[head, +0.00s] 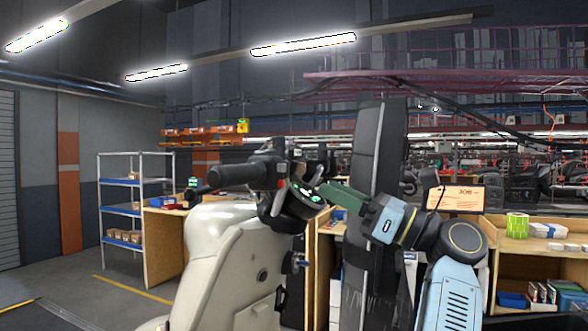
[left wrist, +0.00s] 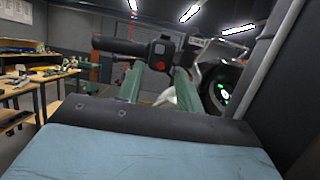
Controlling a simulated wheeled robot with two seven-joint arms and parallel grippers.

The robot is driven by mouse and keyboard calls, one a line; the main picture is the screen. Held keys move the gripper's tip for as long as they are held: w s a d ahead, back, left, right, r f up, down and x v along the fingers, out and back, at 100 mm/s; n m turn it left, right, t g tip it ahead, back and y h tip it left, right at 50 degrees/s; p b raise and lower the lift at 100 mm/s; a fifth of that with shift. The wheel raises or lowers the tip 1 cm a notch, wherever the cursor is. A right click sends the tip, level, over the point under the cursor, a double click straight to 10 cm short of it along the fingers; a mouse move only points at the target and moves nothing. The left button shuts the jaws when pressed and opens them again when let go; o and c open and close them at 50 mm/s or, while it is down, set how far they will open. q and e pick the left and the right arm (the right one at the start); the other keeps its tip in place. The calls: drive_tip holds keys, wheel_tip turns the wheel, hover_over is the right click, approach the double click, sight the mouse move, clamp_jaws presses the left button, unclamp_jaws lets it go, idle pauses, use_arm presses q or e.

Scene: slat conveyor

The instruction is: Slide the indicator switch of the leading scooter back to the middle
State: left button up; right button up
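The cream scooter (head: 222,262) stands left of centre in the head view, with a black handlebar grip (head: 235,174), a switch housing (head: 270,166) and a lit green display (head: 306,195). The indicator switch's position is too small to tell. My left gripper (head: 325,188) is at the right of the display in the head view. In the left wrist view its green fingers (left wrist: 158,70) are apart, with the housing beyond the gap; contact cannot be told. My right gripper is out of view.
A tall black padded panel (head: 380,150) stands behind my left gripper. A wooden bench (head: 165,245) and a shelf rack (head: 122,208) stand behind left. A workbench with boxes (head: 540,260) is at right. Open floor lies at the lower left.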

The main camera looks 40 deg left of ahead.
sight(285, 167)
use_arm(q)
drive_tip(key=p+x, duration=0.1)
drive_tip(key=x, duration=0.7)
drive_tip(key=shift+a+r+p, duration=0.2)
drive_tip(key=shift+a+p, duration=0.1)
drive_tip(key=shift+a, duration=0.05)
clamp_jaws()
